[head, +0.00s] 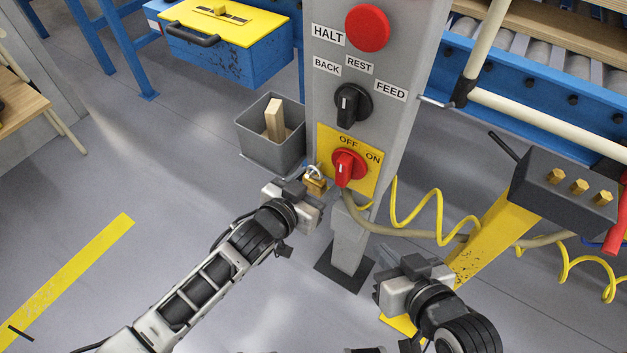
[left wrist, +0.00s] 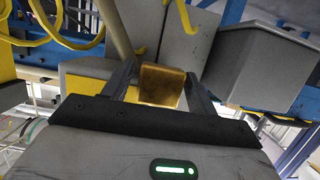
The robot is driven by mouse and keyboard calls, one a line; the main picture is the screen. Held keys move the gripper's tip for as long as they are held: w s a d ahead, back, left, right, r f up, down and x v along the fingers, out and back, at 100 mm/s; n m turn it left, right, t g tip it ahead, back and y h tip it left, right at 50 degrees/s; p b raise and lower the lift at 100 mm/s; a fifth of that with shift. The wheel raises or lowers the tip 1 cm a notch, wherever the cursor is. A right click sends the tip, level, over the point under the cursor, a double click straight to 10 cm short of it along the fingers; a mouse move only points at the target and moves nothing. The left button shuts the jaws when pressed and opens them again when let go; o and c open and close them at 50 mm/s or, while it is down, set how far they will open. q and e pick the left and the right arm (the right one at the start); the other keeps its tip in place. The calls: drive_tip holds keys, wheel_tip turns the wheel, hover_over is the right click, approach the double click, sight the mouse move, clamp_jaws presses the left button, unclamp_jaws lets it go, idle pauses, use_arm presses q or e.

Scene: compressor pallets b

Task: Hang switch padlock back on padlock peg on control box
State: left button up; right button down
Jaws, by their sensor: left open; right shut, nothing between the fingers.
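The brass padlock (head: 315,185) with a silver shackle is at the lower left edge of the yellow OFF/ON plate on the grey control box (head: 394,122). Whether its shackle is around anything is too small to tell. My left gripper (head: 307,190) is open at the padlock; in the left wrist view the brass body (left wrist: 162,85) shows between the two open fingers (left wrist: 160,90). The red switch (head: 347,167) is right of the padlock. A short metal peg (head: 434,102) sticks out at the box's right side. My right gripper (head: 388,275) is shut and empty, lower right of the post.
A grey bin (head: 270,150) with a wooden block stands left of the post. A blue and yellow toolbox (head: 225,45) is behind it. Yellow coiled cable (head: 440,225) and a dark box (head: 563,186) with brass fittings are on the right.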

use_arm(q)
drive_tip(key=shift+c, duration=0.9)
drive_tip(key=c, duration=0.6)
drive_tip(key=shift+c, duration=0.2)
drive_tip(key=shift+w+r+p, duration=0.1)
drive_tip(key=shift+r+p, duration=0.4)
drive_tip(key=shift+p, duration=0.05)
